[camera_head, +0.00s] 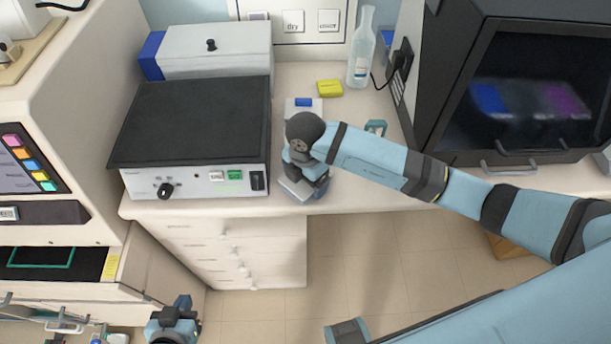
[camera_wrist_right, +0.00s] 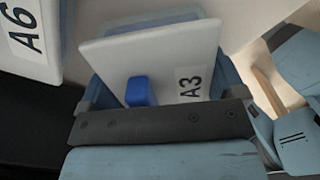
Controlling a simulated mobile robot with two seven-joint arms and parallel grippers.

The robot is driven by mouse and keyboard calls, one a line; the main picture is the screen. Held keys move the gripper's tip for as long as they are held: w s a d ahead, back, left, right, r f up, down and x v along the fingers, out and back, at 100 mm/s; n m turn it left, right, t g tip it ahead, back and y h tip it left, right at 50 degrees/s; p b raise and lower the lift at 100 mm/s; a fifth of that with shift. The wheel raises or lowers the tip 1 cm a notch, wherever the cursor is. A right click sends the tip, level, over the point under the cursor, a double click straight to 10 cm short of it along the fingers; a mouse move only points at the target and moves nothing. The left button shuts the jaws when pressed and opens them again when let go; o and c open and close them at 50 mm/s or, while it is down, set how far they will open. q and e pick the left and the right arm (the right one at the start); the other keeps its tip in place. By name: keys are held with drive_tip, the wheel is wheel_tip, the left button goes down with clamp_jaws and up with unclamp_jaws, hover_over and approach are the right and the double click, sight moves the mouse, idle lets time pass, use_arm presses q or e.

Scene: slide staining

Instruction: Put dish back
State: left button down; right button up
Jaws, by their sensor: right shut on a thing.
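A white, flat dish or lid labelled A3 (camera_wrist_right: 193,82), with a blue knob, sits tilted between the fingers of my right gripper (camera_wrist_right: 155,75) in the wrist view. In the head view my right gripper (camera_head: 305,178) is at the bench's front edge, and the pale dish (camera_head: 296,189) shows below it, partly hidden by the wrist. Another white piece labelled A6 (camera_wrist_right: 32,35) is at the upper left of the wrist view, apart from the held one. My left gripper (camera_head: 174,326) is low at the left, away from the bench top; its fingers are not clear.
A black-topped device (camera_head: 190,122) stands left of my right gripper. A white dish with a blue knob (camera_head: 303,108), a yellow block (camera_head: 329,88), a bottle (camera_head: 361,55) and a teal frame (camera_head: 375,127) stand behind. A dark-windowed cabinet (camera_head: 530,95) is at right.

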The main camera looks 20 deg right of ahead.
drive_tip(key=o, duration=0.8)
drive_tip(key=shift+f, duration=0.1)
drive_tip(key=shift+o, duration=0.2)
wheel_tip(320, 180, up, 12)
drive_tip(key=b, duration=0.1)
drive_tip(key=shift+r, duration=0.2)
